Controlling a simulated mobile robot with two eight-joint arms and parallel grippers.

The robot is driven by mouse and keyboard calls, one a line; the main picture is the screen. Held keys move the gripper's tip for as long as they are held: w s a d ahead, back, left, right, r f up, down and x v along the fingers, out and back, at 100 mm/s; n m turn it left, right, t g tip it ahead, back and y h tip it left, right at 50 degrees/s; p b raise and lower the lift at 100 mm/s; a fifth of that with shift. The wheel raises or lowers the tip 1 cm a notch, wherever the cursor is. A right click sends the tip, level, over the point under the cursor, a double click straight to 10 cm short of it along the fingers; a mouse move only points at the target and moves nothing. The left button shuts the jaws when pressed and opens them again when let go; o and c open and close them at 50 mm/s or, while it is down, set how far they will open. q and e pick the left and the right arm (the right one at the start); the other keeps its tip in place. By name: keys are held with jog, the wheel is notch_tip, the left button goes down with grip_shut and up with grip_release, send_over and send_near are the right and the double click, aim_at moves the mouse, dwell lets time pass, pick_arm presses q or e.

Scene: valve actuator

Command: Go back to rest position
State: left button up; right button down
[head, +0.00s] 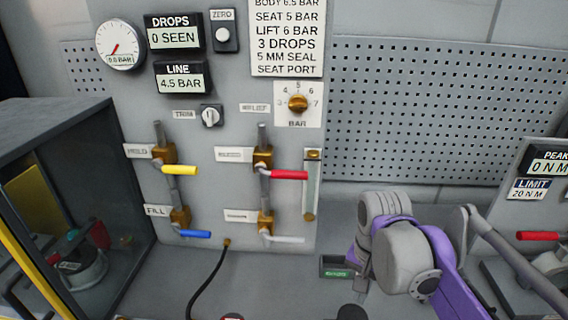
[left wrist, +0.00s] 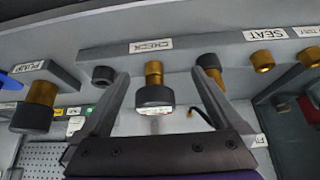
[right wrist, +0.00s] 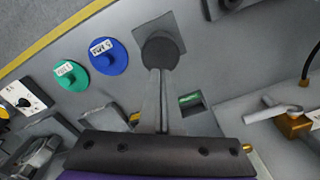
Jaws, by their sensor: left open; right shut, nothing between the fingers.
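My right gripper (right wrist: 160,72) is shut and empty in the right wrist view, its fingers side by side. Their tips appear in front of a dark round knob (right wrist: 160,51) on a square plate; I cannot tell whether they touch. In the head view my right arm, grey and purple, folds at the lower right, beside the valve panel (head: 225,170). My left gripper (left wrist: 160,74) is open in the left wrist view. A brass fitting with a dark cap (left wrist: 153,95) under the CHECK label appears between its fingers. The left gripper is not in the head view.
The panel carries a yellow lever (head: 180,171), red lever (head: 289,175), blue lever (head: 195,234) and gauge (head: 120,45). A dark-framed cabinet (head: 60,125) stands left. A torque display (head: 548,165) is at the right. A black hose (head: 208,283) crosses the bench.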

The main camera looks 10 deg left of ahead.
jog(key=s+d+f+n+t, duration=0.5)
jog(key=s+d+f+t, duration=0.1)
jog(key=s+f, duration=0.5)
jog(key=shift+d+f+n, duration=0.3)
jog(key=shift+f, duration=0.3)
